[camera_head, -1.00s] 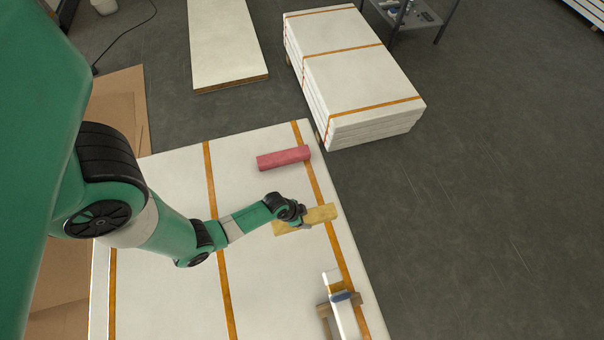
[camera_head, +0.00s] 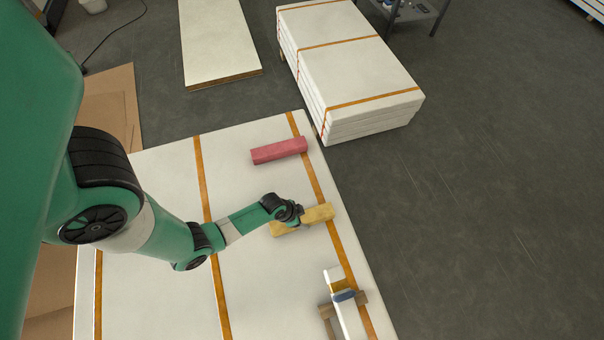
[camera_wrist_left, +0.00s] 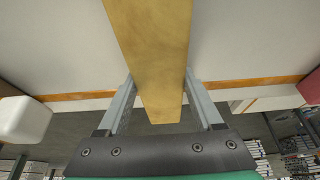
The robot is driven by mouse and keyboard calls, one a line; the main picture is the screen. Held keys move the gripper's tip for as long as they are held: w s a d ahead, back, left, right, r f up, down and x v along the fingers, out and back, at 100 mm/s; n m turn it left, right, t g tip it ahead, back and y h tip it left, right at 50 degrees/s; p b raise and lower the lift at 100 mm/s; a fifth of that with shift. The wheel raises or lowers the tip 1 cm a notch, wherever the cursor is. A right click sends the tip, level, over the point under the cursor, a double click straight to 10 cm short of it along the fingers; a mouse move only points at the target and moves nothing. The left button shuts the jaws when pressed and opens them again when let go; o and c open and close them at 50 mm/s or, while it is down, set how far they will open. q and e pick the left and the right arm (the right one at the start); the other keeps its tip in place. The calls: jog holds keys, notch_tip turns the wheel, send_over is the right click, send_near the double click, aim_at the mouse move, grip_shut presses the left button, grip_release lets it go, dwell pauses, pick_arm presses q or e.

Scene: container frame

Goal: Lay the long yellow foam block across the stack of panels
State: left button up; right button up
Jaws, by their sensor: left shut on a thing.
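The long yellow foam block (camera_head: 318,215) is over the near stack of white panels (camera_head: 255,275), close to its right side. My left gripper (camera_head: 297,217) is shut on the block near its middle. In the left wrist view the block (camera_wrist_left: 150,50) runs lengthwise between the two fingers (camera_wrist_left: 157,100). The block looks roughly level; I cannot tell whether it touches the panel surface or hangs just above it. My right gripper is not in view.
A red block (camera_head: 279,151) lies behind the yellow one on the same stack. A white and wood tool-like object (camera_head: 346,300) is at the front right. Another strapped panel stack (camera_head: 355,75) stands at the back. Grey floor is clear at right.

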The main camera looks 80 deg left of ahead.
pick_arm(q)
jog(key=shift+f+b, duration=0.55)
jog(key=shift+f, duration=0.1)
jog(key=o, duration=1.4)
jog(key=shift+r, duration=0.1)
jog(key=shift+c, duration=0.2)
jog(key=p+v, duration=0.7)
jog(key=v, duration=0.3)
jog(key=shift+s+r+p, duration=0.1)
jog(key=shift+r+p, duration=0.25)
jog(key=shift+r, duration=0.05)
jog(key=shift+s+r+p, duration=0.25)
jog(key=shift+r+p, duration=0.1)
